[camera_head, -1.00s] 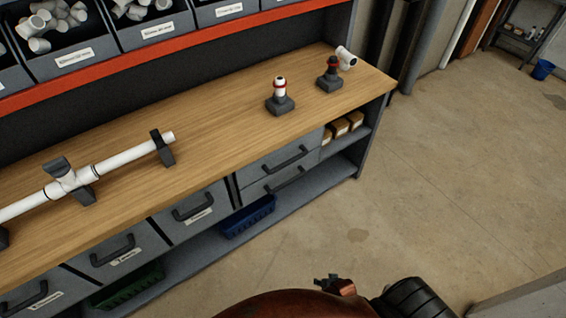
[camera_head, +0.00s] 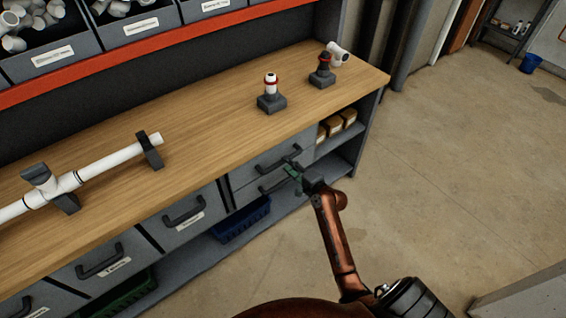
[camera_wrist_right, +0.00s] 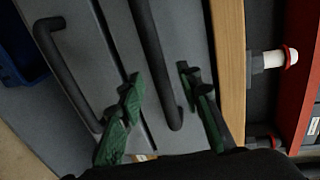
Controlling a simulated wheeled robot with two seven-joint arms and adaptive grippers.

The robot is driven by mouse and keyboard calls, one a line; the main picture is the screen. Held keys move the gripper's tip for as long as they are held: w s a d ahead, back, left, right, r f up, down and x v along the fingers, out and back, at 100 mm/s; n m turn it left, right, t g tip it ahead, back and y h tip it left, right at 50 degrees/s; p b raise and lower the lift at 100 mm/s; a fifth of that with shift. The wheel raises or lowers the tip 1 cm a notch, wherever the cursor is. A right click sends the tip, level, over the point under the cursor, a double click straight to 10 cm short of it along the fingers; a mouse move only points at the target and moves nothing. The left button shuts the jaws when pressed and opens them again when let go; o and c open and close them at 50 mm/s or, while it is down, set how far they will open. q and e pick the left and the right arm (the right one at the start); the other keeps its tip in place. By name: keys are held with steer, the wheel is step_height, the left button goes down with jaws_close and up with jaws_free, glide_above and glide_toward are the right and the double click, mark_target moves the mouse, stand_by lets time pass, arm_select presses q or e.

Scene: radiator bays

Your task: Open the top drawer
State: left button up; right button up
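The top drawer (camera_head: 245,169) is the upper of two stacked grey drawers under the right part of the workbench, and it looks closed. Its dark bar handle (camera_head: 279,158) also runs down the middle of the wrist view (camera_wrist_right: 155,55). My right gripper (camera_head: 294,168) is at the drawer fronts, near the handle's right end. In the wrist view its green-padded fingers (camera_wrist_right: 160,84) are spread apart, one on each side of the top handle, with gaps visible. The lower drawer's handle (camera_wrist_right: 62,55) lies outside the fingers. My left gripper is not in view.
The wooden worktop (camera_head: 205,125) overhangs the drawers and holds a white pipe assembly (camera_head: 110,160) and two fittings on dark stands. A shelf with wooden blocks (camera_head: 335,123) is right of the drawers. A blue bin (camera_head: 240,222) sits below. The floor to the right is clear.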

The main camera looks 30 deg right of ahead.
steer(key=shift+b+x, duration=0.35)
steer(key=shift+x, duration=1.5)
steer(key=shift+c, duration=0.7)
steer(key=shift+f, duration=0.1)
jaws_close()
